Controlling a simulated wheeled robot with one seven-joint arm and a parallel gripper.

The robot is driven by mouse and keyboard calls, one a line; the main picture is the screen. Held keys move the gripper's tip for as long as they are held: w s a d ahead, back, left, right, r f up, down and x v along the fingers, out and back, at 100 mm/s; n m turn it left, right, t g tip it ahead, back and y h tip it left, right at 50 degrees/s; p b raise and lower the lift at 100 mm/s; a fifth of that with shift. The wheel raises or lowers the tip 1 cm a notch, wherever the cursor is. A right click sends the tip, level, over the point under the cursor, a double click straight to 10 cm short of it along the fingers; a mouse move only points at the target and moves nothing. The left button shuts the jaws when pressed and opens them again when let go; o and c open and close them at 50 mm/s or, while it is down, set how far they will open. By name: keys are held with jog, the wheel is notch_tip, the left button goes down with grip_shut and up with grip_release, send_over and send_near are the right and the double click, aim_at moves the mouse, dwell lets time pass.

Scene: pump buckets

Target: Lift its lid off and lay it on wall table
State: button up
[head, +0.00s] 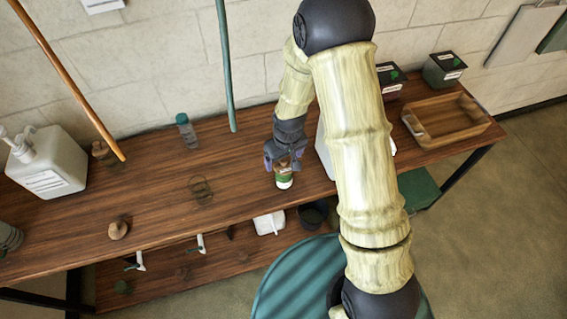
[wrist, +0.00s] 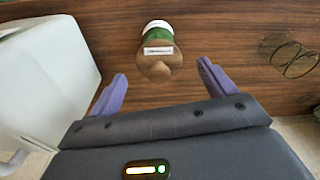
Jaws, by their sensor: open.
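A small jar (head: 284,182) with a green band and a white end stands on the wooden wall table (head: 150,195), near its front edge. In the wrist view the jar (wrist: 158,32) shows a pale label, and its brown lid (wrist: 160,66) with a pointed knob faces me. My gripper (head: 284,163) is over the jar and partly hides its top in the head view. In the wrist view its two purple fingers are spread, one either side of the lid, with gaps showing. They hold nothing.
A white container (head: 323,150) stands close to the right of my gripper, partly behind my arm. A round wire-like outline (head: 201,190) lies left. A wooden knob-shaped piece (head: 118,229), teal-capped bottle (head: 187,130) and white pump jug (head: 47,165) stand further left. A wooden tray (head: 445,120) is right.

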aim_at(282, 167)
jog(key=shift+w+f, duration=0.15)
jog(key=shift+f, duration=1.2)
jog(key=shift+c, duration=0.2)
jog(key=c, duration=1)
